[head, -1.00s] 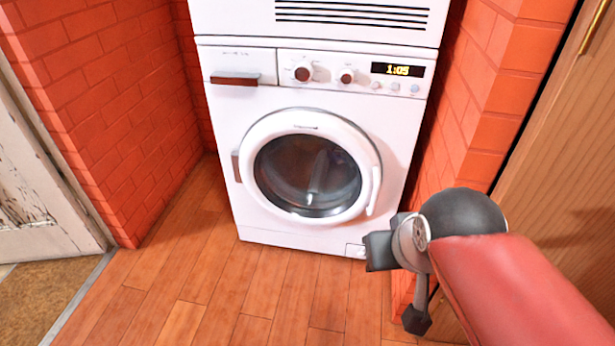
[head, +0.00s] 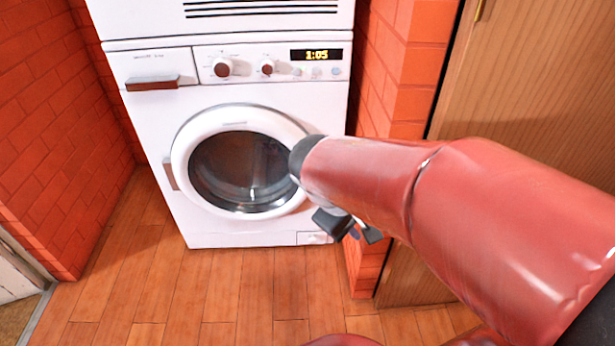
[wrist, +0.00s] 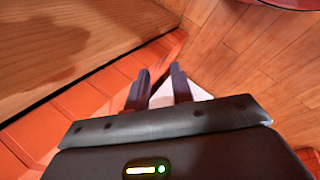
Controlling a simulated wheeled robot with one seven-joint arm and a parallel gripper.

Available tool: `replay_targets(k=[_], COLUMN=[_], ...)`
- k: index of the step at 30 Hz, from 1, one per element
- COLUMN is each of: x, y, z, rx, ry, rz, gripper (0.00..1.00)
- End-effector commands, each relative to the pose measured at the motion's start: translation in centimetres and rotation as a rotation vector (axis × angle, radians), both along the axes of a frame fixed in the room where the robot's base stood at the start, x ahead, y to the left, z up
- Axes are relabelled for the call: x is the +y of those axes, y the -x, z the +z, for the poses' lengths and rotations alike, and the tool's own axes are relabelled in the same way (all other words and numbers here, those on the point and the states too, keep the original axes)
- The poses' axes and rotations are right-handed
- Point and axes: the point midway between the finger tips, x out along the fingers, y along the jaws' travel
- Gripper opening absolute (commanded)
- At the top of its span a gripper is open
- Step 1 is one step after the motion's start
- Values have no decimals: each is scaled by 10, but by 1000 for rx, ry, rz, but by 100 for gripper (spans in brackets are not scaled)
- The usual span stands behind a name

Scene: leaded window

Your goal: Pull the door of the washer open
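The white washer (head: 145,130) stands in a brick alcove. Its round door (head: 183,145) has a thick white rim and dark glass (head: 235,170), and looks shut. A brown hinge piece sits at the door's left edge. My red arm covers the door's right edge, where the handle is hidden. My gripper (head: 352,230) is low, by the washer's lower right corner and the brick edge. In the wrist view my gripper (wrist: 160,86) has two dark fingers apart with nothing seen held between them. A white surface, probably the washer, shows beyond the fingers.
A brick wall (head: 400,85) stands close on the washer's right, with a wooden cabinet door (head: 520,90) beyond it. Another brick wall (head: 40,130) is on the left. The wooden floor (head: 200,295) in front of the washer is clear.

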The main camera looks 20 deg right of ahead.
Motion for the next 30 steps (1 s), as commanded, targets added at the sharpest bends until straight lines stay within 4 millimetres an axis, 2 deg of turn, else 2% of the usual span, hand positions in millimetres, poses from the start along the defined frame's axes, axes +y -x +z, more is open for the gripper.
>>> replay_targets(k=[1,6,11,14,18,21,26,30], x=[-8,-33,-38,-30,-6,13,35,37], y=[-12,-57,-112,-149,-196,-220,-240,-248], z=[-9,-27,-47,-65,-97,-120,-144,-150], rx=[77,297,469,559,646,680,694,696], ry=[85,399,697,886,1129,1265,1389,1417], rz=[54,262,486,641,860,992,1121,1151], gripper=[24,24,24,24,24,24,24,24])
